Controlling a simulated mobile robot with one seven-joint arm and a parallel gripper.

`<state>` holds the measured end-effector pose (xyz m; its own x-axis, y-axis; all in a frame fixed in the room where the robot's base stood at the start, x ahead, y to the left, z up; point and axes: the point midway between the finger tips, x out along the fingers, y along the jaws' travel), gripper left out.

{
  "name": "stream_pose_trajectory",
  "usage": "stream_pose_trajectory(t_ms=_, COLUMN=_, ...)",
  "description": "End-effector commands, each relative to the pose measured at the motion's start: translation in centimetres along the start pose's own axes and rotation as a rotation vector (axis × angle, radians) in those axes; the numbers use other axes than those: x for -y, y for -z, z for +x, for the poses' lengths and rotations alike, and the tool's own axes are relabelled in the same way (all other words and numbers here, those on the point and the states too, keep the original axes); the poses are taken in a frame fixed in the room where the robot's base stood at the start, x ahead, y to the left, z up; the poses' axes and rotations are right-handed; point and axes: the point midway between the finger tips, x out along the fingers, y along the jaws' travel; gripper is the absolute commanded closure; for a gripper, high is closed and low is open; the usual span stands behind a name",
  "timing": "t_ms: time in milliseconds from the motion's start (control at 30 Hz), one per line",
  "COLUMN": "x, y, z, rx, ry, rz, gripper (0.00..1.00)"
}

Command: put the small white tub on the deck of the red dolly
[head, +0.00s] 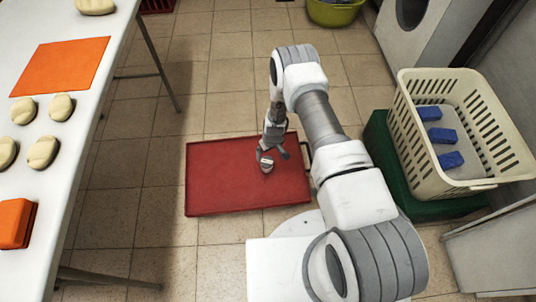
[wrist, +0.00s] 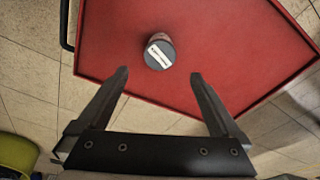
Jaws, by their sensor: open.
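The red dolly (head: 220,185) stands on the tiled floor with a flat, rimmed deck; its deck also fills much of the wrist view (wrist: 110,45). A small tub (head: 266,163) with a whitish body sits on the deck, right of its middle. In the wrist view the tub (wrist: 159,53) shows a dark grey top with a white label. My gripper (head: 275,151) is over the deck beside the tub. In the wrist view my gripper (wrist: 160,74) is open, with the tub just beyond the fingertips and not held.
A white table (head: 60,145) at left carries an orange mat (head: 62,66), several pale rounded items and an orange block (head: 16,223). A cream basket (head: 510,165) with blue blocks stands on a green base (head: 383,150) at right. A green tub (head: 334,12) is at the back.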

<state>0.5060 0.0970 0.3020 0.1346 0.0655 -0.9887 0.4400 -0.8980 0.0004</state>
Motion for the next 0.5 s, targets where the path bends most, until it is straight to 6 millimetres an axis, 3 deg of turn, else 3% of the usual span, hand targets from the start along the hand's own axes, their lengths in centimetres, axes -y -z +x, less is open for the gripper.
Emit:
stream_pose_trajectory(t_ms=333, x=-0.2, y=0.7, z=-2.3, rx=-0.007, ry=-0.001, rz=0.004, gripper=0.0)
stream_pose_trajectory(t_ms=500, x=-1.3, y=3.8, z=-7.5, rx=-0.033, ry=-0.002, rz=0.022, gripper=0.0)
